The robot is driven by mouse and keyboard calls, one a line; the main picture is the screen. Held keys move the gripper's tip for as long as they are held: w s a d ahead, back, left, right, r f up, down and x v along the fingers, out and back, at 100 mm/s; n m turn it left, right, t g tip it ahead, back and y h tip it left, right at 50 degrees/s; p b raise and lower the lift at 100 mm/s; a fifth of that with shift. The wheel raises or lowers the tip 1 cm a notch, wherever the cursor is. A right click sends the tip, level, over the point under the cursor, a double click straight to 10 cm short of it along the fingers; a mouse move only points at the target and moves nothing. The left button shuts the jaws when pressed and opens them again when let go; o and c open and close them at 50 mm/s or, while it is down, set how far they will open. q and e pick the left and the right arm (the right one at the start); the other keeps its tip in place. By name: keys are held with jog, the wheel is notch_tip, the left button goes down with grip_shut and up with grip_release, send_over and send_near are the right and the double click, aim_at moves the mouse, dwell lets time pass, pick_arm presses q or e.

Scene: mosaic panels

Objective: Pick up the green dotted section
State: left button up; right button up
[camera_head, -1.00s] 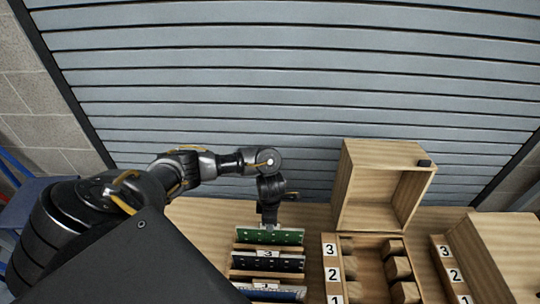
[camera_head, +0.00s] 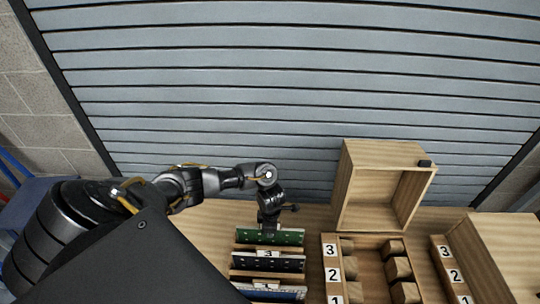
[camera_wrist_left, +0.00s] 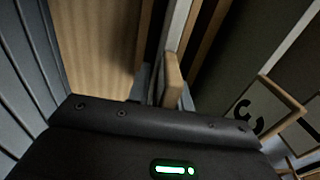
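The green dotted section (camera_head: 287,237) stands upright in the rearmost slot of a wooden rack on the table. My left gripper (camera_head: 269,228) points down at the top edge of this section, left of its middle. Its fingers are small and dark there, so their gap and any contact are unclear. In the left wrist view the dark gripper housing (camera_wrist_left: 155,140) fills the bottom, with a wooden edge (camera_wrist_left: 173,80) just beyond it. A label 3 (camera_wrist_left: 250,115) shows at the right. My right gripper is out of view.
A black dotted panel (camera_head: 270,263) and a blue-edged panel (camera_head: 272,292) stand in front of the green one. To the right are a numbered wooden tray (camera_head: 368,270) and an open wooden box (camera_head: 345,190). A grey slatted shutter (camera_head: 300,80) rises behind the table.

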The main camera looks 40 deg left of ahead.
pick_arm(q)
grip_shut()
dwell(1.1)
